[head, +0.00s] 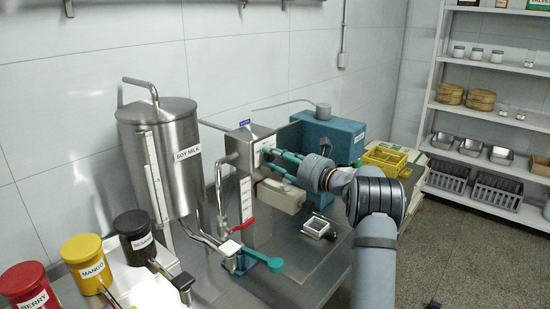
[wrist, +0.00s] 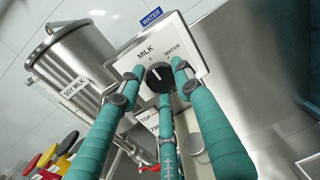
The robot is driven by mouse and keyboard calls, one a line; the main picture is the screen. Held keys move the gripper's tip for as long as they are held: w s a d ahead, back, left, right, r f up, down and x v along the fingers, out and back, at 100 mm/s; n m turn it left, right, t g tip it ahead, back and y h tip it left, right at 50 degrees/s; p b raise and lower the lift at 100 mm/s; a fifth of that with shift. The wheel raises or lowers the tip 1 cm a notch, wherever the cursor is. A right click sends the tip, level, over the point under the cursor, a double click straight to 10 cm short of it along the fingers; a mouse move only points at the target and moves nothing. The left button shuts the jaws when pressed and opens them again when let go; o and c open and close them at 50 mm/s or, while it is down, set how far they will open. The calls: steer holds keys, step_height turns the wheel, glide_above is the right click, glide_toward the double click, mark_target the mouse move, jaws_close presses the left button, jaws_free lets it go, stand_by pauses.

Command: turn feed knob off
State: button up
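The feed knob (wrist: 158,76) is black and round, with a pale pointer line. It sits on a white panel (wrist: 135,63) marked MILK and WATER, seen tilted in the wrist view. The pointer's exact setting is too small to read surely. My gripper (wrist: 157,86) has three teal fingers spread apart around the knob, two at its sides and one below. Whether the fingertips touch it I cannot tell. In the head view my gripper (head: 269,160) reaches left to the steel box (head: 240,152), and its fingers hide the knob there.
A steel SOY MILK tank (head: 170,160) stands left of the box. A red-handled valve (head: 242,226) and a teal lever (head: 264,260) are below. A beige block (head: 281,196) lies under my fingers, with a teal machine (head: 330,138) behind. Labelled jars (head: 86,261) stand at front left.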

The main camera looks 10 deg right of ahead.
steer(key=shift+r, duration=0.1)
steer(key=c, duration=0.6)
steer(key=shift+c, duration=0.2)
steer(key=shift+n+b, duration=0.3)
steer(key=shift+b, duration=0.45)
steer(key=n+b, duration=0.1)
steer(key=b, duration=0.1)
steer(key=n+b, duration=0.1)
steer(key=b, duration=0.2)
steer(key=shift+f+n, duration=0.4)
steer(key=n+b, duration=0.4)
steer(key=b, duration=0.3)
steer(key=shift+n+y, duration=0.3)
steer(key=n+b, duration=0.4)
steer(key=shift+r, duration=0.3)
steer(key=shift+a+n, duration=0.1)
steer(key=shift+n, duration=0.2)
